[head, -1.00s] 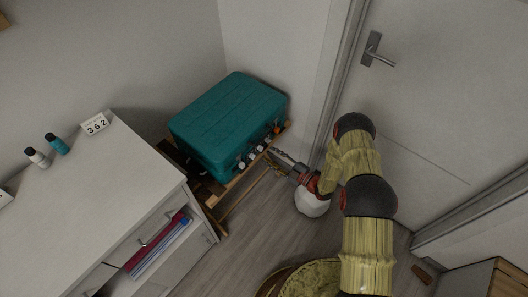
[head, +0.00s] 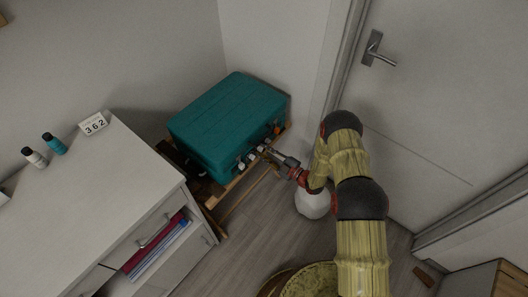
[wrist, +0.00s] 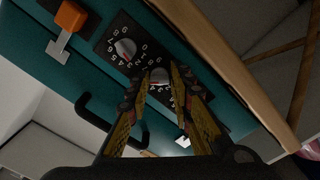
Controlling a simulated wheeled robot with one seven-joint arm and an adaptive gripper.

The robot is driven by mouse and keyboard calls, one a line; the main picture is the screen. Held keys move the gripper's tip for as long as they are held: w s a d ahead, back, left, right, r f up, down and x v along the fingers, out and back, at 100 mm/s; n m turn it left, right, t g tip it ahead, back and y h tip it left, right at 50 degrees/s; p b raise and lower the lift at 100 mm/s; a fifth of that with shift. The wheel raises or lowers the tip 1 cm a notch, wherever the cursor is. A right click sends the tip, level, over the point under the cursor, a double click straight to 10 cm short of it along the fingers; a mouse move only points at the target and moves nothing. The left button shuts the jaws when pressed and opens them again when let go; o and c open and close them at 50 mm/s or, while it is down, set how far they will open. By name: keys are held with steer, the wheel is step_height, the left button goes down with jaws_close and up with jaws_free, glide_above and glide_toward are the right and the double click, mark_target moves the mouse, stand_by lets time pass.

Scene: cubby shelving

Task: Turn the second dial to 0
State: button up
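The teal case (head: 228,120) lies on a wooden stand, with dials along its front side. In the wrist view, one dial (wrist: 125,48) with a white knob and numbered ring is fully in sight. Another dial (wrist: 160,75) sits beside it, between my fingertips, with part of its number ring hidden by the fingers. My gripper (wrist: 159,72) is open, one finger on each side of that knob; I cannot tell whether they touch it. In the head view my gripper (head: 268,152) is at the case's front side, and the dial is too small to read.
An orange latch (wrist: 70,16) and a black handle (wrist: 90,112) are on the case's front. A white card reading 362 (head: 94,124) and two bottles stand on the white cabinet (head: 100,185). A white rounded object (head: 312,205) stands below my arm. The door (head: 440,90) is at right.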

jaws_close()
steer(key=shift+f+n, duration=0.1)
steer(key=shift+n, duration=0.2)
steer(key=shift+s+f+n+b, duration=0.1)
steer(key=shift+n+b, duration=1.45)
steer(key=shift+n, duration=7.25)
steer(key=shift+f+n+b, duration=0.1)
steer(key=shift+n+b, duration=1.45)
steer(key=shift+n, duration=7.25)
steer(key=shift+d+r, duration=0.1)
